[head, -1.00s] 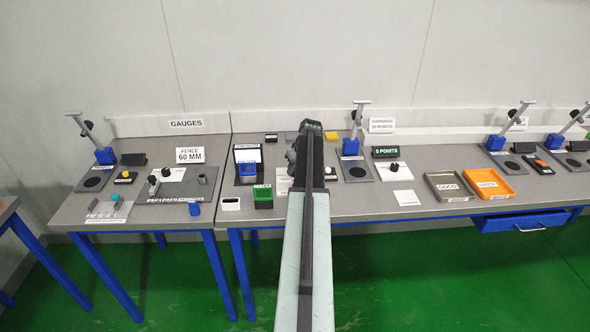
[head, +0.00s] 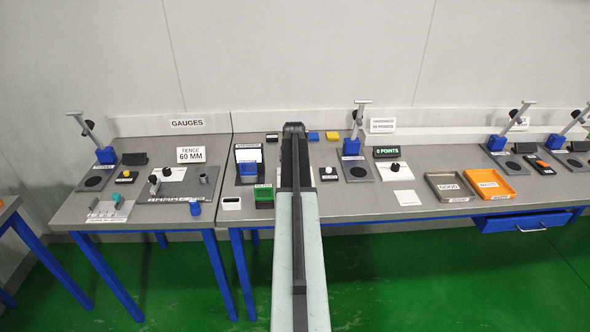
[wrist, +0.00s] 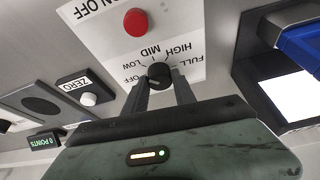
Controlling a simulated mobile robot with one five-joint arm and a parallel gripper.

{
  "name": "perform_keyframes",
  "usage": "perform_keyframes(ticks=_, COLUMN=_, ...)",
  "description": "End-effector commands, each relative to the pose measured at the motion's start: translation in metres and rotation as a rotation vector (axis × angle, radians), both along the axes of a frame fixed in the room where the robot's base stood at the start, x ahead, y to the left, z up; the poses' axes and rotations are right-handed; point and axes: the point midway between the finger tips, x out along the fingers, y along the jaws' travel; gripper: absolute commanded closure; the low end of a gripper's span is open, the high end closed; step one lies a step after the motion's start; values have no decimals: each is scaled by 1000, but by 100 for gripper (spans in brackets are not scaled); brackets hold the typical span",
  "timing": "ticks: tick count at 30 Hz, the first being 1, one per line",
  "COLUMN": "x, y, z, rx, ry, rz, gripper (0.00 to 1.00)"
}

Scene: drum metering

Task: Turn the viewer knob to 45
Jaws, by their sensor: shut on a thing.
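In the wrist view my gripper (wrist: 160,86) is shut on the black knob (wrist: 159,72), one finger on each side of it. The knob stands on a white plate (wrist: 190,22) marked OFF, LOW, MID, HIGH and FULL, printed upside down in this view. No number 45 is legible there, and I cannot make out the knob's pointer. In the head view my arm hides the knob and gripper.
A red button (wrist: 136,22) marked ON OFF is on the same plate. A white knob (wrist: 88,99) marked ZERO sits to its left, near a green 0 POINTS display (wrist: 43,140).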

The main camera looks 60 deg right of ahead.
Motion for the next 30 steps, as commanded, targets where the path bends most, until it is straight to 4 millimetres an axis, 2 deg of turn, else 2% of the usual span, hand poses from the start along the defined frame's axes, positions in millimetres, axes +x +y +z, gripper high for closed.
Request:
perform_keyframes(ticks=14, x=-1, y=-1, z=0, rx=-2, ry=2, rz=-19, gripper=100)
perform_keyframes(ticks=15, x=-1, y=-1, z=0, rx=-2, ry=2, rz=-19, gripper=65)
perform_keyframes(ticks=17, x=-1, y=-1, z=0, rx=-2, ry=2, rz=-19, gripper=49)
perform_keyframes(ticks=18, x=-1, y=-1, z=0, rx=-2, ry=2, rz=-19, gripper=46)
perform_keyframes(ticks=26, x=0, y=0, z=0, rx=-1, ry=1, rz=-18, gripper=46)
perform_keyframes(ticks=30, x=-1, y=2, z=8, rx=-1, ry=1, rz=-18, gripper=46)
